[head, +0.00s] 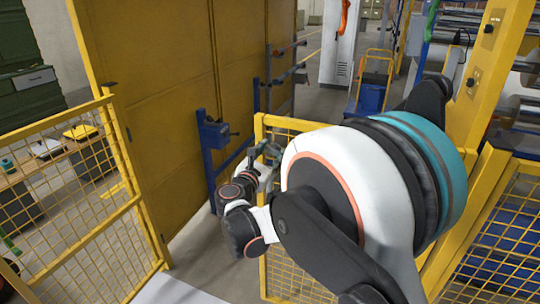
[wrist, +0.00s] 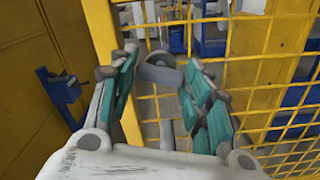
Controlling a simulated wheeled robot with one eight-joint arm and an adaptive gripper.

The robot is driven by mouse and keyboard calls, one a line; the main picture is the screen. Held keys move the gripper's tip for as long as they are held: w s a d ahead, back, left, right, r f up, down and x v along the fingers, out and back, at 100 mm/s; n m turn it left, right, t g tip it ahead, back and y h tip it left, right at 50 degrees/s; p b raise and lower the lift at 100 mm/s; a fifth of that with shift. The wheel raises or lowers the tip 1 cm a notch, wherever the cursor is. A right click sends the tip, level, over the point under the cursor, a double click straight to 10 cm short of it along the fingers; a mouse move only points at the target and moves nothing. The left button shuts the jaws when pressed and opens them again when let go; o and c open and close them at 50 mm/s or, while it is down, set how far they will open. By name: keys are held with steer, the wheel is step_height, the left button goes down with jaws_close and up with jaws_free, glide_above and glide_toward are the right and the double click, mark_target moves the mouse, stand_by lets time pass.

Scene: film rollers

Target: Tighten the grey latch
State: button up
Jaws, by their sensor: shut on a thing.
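The grey latch (wrist: 163,75) is in the wrist view, with a rounded grey end and a flat bar, beside the yellow gate post. My gripper (wrist: 160,60) has its teal-padded fingers on either side of it and is shut on it. The fingers' exact contact with the latch is hard to see. In the head view my gripper (head: 268,158) is at the top left corner of the yellow mesh gate, partly behind my arm. I cannot make out the latch there.
A yellow mesh gate (head: 290,270) stands below my arm, with another mesh fence (head: 75,165) at the left. A large yellow panel (head: 165,110) and a blue post with a bracket (head: 212,135) stand beyond the opening between them. A blue cart (head: 371,95) is farther back.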

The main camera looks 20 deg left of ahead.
steer(key=m, duration=1.3)
steer(key=shift+b, duration=0.35)
steer(key=shift+m, duration=0.3)
steer(key=o, duration=1.1)
steer(key=shift+c, duration=0.2)
steer(key=s, duration=1.2)
steer(key=shift+a, duration=0.45)
